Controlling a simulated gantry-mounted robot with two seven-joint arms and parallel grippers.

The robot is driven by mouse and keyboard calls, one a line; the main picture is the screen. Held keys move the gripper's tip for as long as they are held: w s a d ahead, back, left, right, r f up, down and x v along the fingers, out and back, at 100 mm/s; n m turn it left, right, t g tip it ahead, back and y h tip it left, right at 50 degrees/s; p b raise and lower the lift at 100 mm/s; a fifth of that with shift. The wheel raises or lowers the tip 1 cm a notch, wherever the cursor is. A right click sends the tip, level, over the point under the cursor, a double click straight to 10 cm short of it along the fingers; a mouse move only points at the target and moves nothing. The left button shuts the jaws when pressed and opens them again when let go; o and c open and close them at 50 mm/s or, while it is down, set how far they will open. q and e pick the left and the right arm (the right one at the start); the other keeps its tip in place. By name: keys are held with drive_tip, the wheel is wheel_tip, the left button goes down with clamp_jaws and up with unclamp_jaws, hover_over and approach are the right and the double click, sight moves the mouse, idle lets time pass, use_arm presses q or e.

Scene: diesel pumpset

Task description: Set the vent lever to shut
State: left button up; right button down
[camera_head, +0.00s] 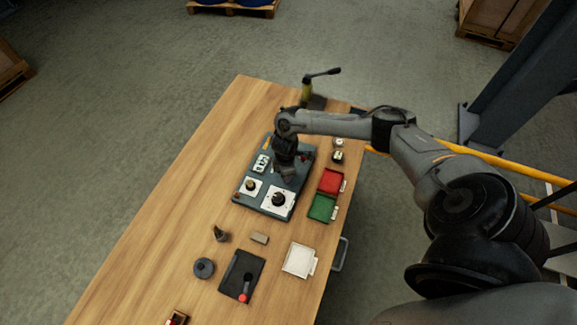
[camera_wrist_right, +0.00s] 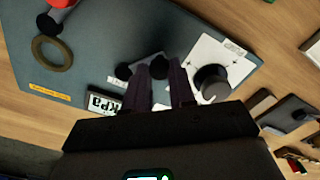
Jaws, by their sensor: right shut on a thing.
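The dark grey panel (camera_head: 301,182) lies on the wooden table. My right gripper (camera_head: 284,168) is over the panel's middle, and its arm hides part of the panel. In the right wrist view my right gripper (camera_wrist_right: 160,76) is shut on a small dark part (camera_wrist_right: 158,65) at a grey plate. This looks like the vent lever's handle, but the fingers hide most of it. A dark round knob (camera_wrist_right: 123,72) sits just left of the fingertips. The lever's angle and any shut mark cannot be read. My left gripper is not in view.
A white plate with a black knob (camera_head: 279,199) is near the panel's front corner. A red tray (camera_head: 331,181) and a green tray (camera_head: 322,208) stand right of the panel. A white tray (camera_head: 299,260) and a black mat (camera_head: 236,268) lie nearer. The table's left side is clear.

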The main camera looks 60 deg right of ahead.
drive_tip(key=m+p, duration=0.1)
drive_tip(key=w+a+m+p, duration=0.1)
drive_tip(key=p, duration=0.1)
drive_tip(key=shift+a+r+m, duration=0.1)
drive_tip(key=shift+r+m, duration=0.2)
drive_tip(key=shift+m, duration=0.1)
drive_tip(key=shift+w+a+f+m+p, duration=0.1)
drive_tip(key=shift+w+a+m+p, duration=0.15)
drive_tip(key=shift+m+p, duration=0.35)
drive_tip(key=shift+w+a+m+p, duration=0.1)
drive_tip(key=shift+w+m+p, duration=0.1)
drive_tip(key=shift+m+p, duration=0.35)
use_arm(q)
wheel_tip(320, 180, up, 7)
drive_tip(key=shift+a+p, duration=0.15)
drive_tip(key=shift+p, duration=0.15)
use_arm(e)
drive_tip(key=shift+w+f+m, duration=0.1)
drive_tip(key=shift+w+m, duration=0.15)
drive_tip(key=shift+m, duration=0.4)
drive_tip(key=c, duration=0.9)
unclamp_jaws()
drive_tip(key=shift+c, duration=0.2)
